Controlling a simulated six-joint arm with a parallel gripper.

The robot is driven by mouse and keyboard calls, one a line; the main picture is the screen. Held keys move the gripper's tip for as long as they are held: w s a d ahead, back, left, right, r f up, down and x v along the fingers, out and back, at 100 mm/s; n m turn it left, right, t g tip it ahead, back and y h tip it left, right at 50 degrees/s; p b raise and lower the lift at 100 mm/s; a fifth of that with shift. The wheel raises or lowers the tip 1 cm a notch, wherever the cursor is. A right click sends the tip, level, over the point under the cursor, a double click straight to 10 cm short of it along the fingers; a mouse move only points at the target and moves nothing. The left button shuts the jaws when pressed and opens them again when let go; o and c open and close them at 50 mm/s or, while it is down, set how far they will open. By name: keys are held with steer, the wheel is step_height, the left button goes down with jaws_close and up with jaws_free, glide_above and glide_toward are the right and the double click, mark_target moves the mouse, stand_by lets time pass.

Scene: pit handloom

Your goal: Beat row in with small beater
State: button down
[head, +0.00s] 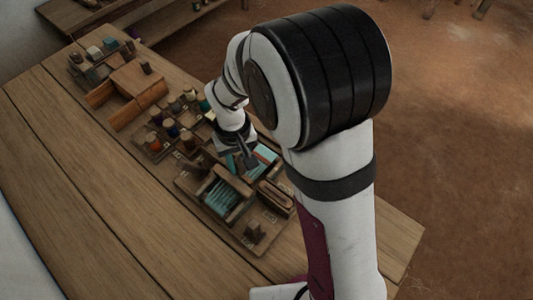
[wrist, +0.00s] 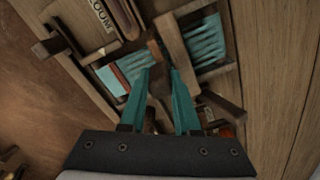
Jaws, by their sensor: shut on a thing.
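The small loom frame (head: 240,208) lies on the wooden bench, with teal threads (head: 220,197) strung across it. In the wrist view its teal threads (wrist: 206,42) show on both sides of a wooden bar (wrist: 176,46). My gripper (head: 243,163) is over the far part of the loom, pointing down. In the wrist view my gripper (wrist: 161,72) has its two teal fingers shut on a narrow brown wooden piece (wrist: 154,50), which looks like the small beater. Its lower end is hard to make out, so I cannot tell if it touches the threads.
Trays with spools (head: 160,135) stand beyond the loom. A tray slot with a wooden piece (head: 275,196) and a small brown block (head: 254,232) are near the loom. The bench's left side is clear.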

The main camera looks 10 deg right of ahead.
steer(key=c, duration=0.6)
jaws_free()
steer(key=shift+s, duration=0.1)
steer(key=shift+r, duration=3.25)
steer(key=s+d+r+m, duration=0.2)
steer(key=s+d+m, duration=0.1)
steer(key=s, duration=0.3)
steer(key=s+d+r+m+y, duration=0.1)
steer(key=s+d+m, duration=0.1)
steer(key=s, duration=0.5)
steer(key=s+d+r+m, duration=0.2)
steer(key=s+d+m, duration=0.1)
steer(key=s, duration=0.3)
steer(key=shift+s+d+r+m+y, duration=0.3)
steer(key=shift+s+d+r+y, duration=0.1)
steer(key=shift+d, duration=0.15)
